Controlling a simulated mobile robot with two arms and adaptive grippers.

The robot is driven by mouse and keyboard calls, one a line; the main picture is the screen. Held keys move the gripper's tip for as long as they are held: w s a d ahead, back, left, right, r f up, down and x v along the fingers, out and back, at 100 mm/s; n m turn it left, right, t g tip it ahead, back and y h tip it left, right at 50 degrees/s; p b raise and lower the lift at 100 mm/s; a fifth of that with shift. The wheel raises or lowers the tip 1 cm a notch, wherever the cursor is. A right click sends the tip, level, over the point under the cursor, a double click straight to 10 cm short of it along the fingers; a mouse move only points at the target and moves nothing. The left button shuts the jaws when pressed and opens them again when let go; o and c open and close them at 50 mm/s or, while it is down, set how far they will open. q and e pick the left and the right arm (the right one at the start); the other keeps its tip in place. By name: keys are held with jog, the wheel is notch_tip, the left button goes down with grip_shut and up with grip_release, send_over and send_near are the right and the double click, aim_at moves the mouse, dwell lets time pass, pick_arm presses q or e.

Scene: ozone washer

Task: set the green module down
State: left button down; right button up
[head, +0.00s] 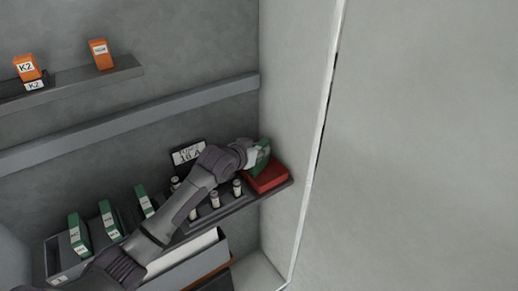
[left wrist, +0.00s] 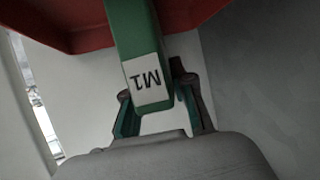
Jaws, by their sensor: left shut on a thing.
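My left gripper (head: 250,156) is shut on a green module (head: 263,154) at the right end of the lower shelf. In the left wrist view the module (left wrist: 128,30) stands between the two fingers (left wrist: 152,95) with its white M1 label facing the camera. A red block or tray (head: 268,177) lies on the shelf just below the module in the head view. It also shows behind the module in the left wrist view (left wrist: 62,28). I cannot tell whether the module touches it. My right gripper is out of view.
Several green modules (head: 79,236) stand in a grey rack at lower left. Small vials (head: 214,199) stand on the shelf beneath my left arm. A dark sign (head: 187,153) stands behind. Orange modules (head: 101,54) sit on the upper shelf. A pale side wall (head: 297,100) is close at right.

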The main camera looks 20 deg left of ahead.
pick_arm(q)
jog(key=c, duration=1)
grip_release()
jog(key=shift+f, duration=0.15)
jog(key=shift+r, duration=0.25)
jog(key=shift+s+a, duration=0.1)
jog(key=shift+s, duration=0.2)
jog(key=b+v, duration=0.1)
jog(key=v, duration=1)
jog(key=shift+s+r, duration=0.1)
jog(key=shift+r, duration=0.05)
